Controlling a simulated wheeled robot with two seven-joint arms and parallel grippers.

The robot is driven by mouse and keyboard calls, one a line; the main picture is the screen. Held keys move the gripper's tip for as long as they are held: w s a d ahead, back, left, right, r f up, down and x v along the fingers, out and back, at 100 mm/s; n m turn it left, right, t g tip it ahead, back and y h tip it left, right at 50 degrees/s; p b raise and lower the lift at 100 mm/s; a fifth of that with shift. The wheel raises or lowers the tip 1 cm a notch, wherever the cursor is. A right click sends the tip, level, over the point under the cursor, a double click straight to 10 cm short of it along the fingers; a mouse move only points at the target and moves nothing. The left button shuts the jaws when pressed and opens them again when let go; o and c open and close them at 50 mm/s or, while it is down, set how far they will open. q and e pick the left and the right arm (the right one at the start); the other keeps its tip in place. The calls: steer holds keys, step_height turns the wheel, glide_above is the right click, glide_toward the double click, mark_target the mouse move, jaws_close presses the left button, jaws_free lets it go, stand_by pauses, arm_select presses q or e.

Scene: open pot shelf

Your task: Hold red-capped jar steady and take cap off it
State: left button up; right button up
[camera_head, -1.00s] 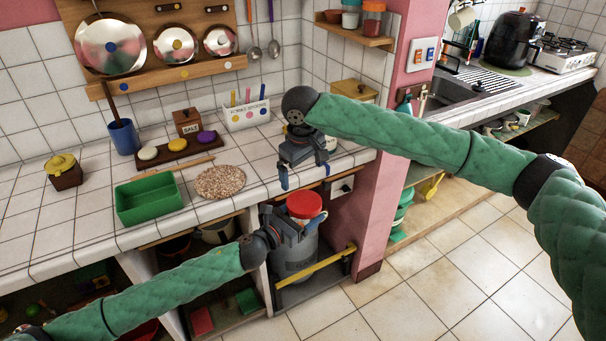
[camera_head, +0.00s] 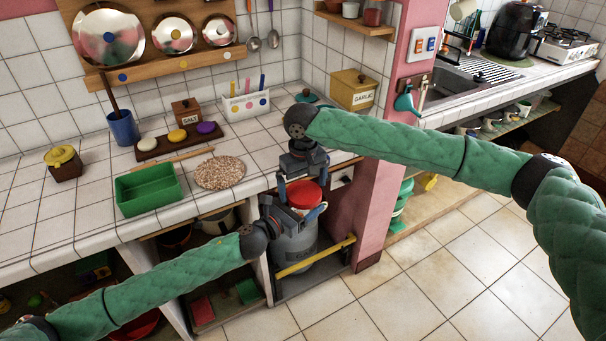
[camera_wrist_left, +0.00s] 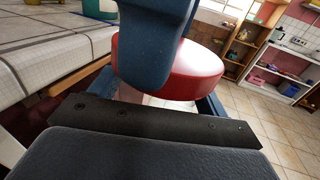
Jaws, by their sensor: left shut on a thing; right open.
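The red-capped jar's red cap (camera_head: 305,196) shows in front of the counter edge, above a grey cylinder. It also shows large in the left wrist view (camera_wrist_left: 185,73), with a pale strip of the jar body (camera_wrist_left: 157,100) below it. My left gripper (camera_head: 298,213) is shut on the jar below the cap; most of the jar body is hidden. My right gripper (camera_head: 303,183) is open above the jar, its blue fingers pointing down on either side of the cap. One of these fingers crosses in front of the cap in the left wrist view. I cannot tell if they touch it.
The tiled counter edge (camera_head: 110,231) runs behind and left of the jar. A grey cylinder (camera_head: 293,245) stands below it in a niche with a yellow bar (camera_head: 312,256). A pink pillar (camera_head: 378,215) is to the right. A green tray (camera_head: 149,191) and round mat (camera_head: 219,173) lie on the counter.

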steer(key=shift+f, duration=0.7)
steer(key=shift+c, duration=0.4)
steer(key=c, duration=0.8)
steer(key=n, duration=0.3)
steer(key=shift+s+a, duration=0.1)
steer(key=n, duration=0.4)
steer(key=shift+s, duration=0.1)
steer(key=n, duration=0.4)
steer(key=shift+r, duration=0.1)
steer(key=n, duration=0.5)
steer(key=shift+r, duration=0.2)
